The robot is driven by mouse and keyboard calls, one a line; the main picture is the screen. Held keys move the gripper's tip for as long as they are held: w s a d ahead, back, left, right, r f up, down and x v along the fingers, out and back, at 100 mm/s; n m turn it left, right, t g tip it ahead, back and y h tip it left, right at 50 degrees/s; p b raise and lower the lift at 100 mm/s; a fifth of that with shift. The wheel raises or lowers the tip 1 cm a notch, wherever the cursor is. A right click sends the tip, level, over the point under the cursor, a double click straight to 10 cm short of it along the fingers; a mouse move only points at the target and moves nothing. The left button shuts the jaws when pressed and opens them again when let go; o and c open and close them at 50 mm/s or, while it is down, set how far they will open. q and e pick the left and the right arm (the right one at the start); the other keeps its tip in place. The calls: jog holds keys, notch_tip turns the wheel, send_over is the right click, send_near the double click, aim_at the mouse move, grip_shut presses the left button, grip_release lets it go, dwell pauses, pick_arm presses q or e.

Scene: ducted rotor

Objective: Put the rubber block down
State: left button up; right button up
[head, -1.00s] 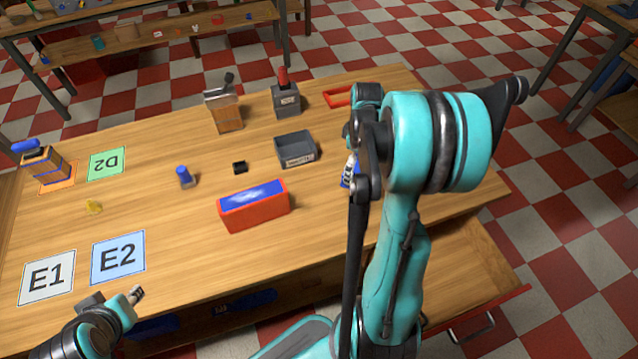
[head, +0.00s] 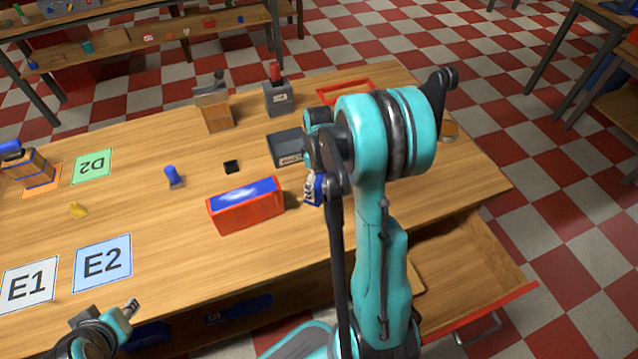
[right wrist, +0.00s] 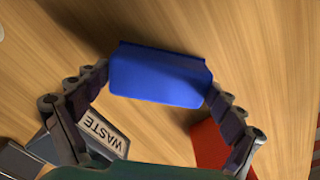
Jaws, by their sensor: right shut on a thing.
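The rubber block, blue with a white part (head: 313,188), is held in my right gripper (head: 312,187), between the grey bin and the red box with a blue top. In the right wrist view the block shows as a blue face (right wrist: 160,78) between the two fingers, which are shut on it. Wood tabletop shows around it. I cannot tell whether the block touches the table. My left gripper (head: 131,307) is near the table's front edge, away from the block; its fingers are too small to read.
The red box (head: 247,211) stands just left of the block. The grey bin (head: 284,150) is behind it; its WASTE label (right wrist: 103,132) shows in the wrist view. A red tray frame (head: 345,92) lies farther back. An open drawer (head: 470,270) juts out at front right.

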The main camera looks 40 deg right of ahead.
aim_at(319, 182)
jog(key=o, duration=0.7)
jog(key=shift+f, duration=0.1)
jog(key=shift+r, duration=0.25)
notch_tip(319, 182, up, 11)
jog(key=p, duration=0.4)
jog(key=s+a+r+m+t, duration=0.1)
jog(key=s+a+r+t, duration=0.1)
jog(key=a, duration=0.4)
jog(key=s+a+r+m+t, duration=0.2)
jog(key=s+a+r, duration=0.2)
jog(key=a, duration=0.3)
jog(key=s+a+r+m+t, duration=0.2)
jog(key=s+a+t, duration=0.1)
jog(key=a, duration=0.4)
jog(key=shift+s+a+r, duration=0.1)
jog(key=shift+s+r, duration=0.3)
jog(key=shift+s, duration=0.05)
